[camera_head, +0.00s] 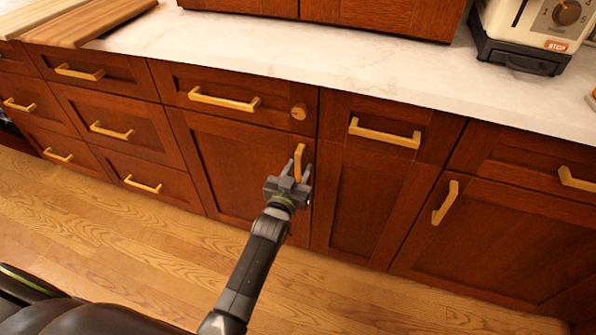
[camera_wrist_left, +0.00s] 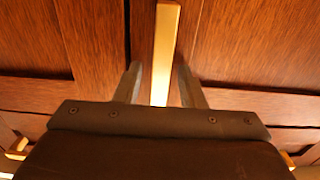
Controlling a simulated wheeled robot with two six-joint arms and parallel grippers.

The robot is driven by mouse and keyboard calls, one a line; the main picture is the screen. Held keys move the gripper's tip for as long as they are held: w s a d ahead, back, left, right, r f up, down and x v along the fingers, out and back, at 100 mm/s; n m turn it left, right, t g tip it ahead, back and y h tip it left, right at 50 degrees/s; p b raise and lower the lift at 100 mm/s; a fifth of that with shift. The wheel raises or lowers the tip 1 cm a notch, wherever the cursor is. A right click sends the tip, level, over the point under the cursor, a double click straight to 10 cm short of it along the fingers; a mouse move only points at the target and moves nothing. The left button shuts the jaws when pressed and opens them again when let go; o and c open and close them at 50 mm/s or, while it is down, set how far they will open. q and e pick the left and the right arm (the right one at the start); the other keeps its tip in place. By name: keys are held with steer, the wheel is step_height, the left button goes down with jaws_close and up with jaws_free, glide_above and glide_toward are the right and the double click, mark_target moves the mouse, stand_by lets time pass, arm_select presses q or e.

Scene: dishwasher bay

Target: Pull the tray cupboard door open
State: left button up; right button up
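A red-brown wooden cupboard door (camera_head: 228,155) in the middle of the lower cabinets is closed, flush with its neighbours. Its upright brass handle (camera_head: 298,152) is near its right edge. My left gripper (camera_head: 297,170) is at this handle, one finger on each side. In the left wrist view the handle (camera_wrist_left: 165,40) runs between the two fingers, with a gap on each side, so the gripper is open around it. The lower part of the handle is hidden by the gripper in the head view. No label shows which door is the tray cupboard. My right gripper is not in view.
The wooden floor (camera_head: 140,240) before the door is clear. A toaster (camera_head: 535,30) stands on the counter.

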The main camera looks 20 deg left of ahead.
arm_select(q)
jaws_close()
stand_by(0.5)
